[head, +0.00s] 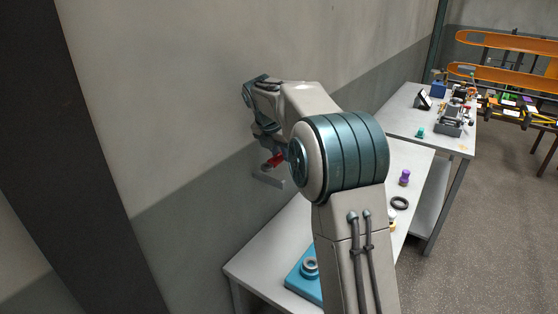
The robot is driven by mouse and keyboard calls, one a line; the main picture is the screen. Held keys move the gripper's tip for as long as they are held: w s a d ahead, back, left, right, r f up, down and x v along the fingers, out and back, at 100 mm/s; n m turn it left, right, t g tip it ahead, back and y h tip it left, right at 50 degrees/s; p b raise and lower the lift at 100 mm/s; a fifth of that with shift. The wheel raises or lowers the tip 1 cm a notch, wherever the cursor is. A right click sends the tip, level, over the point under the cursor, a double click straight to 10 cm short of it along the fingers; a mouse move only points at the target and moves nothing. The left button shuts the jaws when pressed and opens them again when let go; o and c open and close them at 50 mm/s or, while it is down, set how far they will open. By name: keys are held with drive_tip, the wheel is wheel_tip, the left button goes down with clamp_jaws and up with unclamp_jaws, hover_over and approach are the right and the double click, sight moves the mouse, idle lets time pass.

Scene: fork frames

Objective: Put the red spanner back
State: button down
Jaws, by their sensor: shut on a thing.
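My arm reaches forward toward the wall and blocks much of the view. My gripper (268,150) points down at the end of the arm, close to the grey wall and above the back of the near bench. It is shut on a small red thing, which looks like the red spanner (275,161). Only a short red part shows; the rest is hidden by my gripper and arm. Just below it is a small light grey bar (268,180); I cannot tell whether they touch.
The near white bench (255,265) holds a blue block with a round fitting (309,268), a black ring (400,203) and a purple piece (404,177). A second bench (400,118) behind carries a grey vise-like device (449,121). Orange racks (505,77) stand far right. Floor at right is clear.

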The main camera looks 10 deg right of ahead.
wheel_tip(320, 180, down, 2)
drive_tip(key=shift+w+a+f+p, duration=0.15)
drive_tip(key=shift+f+p, duration=0.7)
drive_tip(key=shift+p, duration=0.05)
drive_tip(key=c, duration=1.2)
unclamp_jaws()
drive_tip(key=shift+o, duration=0.2)
drive_tip(key=shift+f+b, duration=0.3)
drive_tip(key=shift+b, duration=0.2)
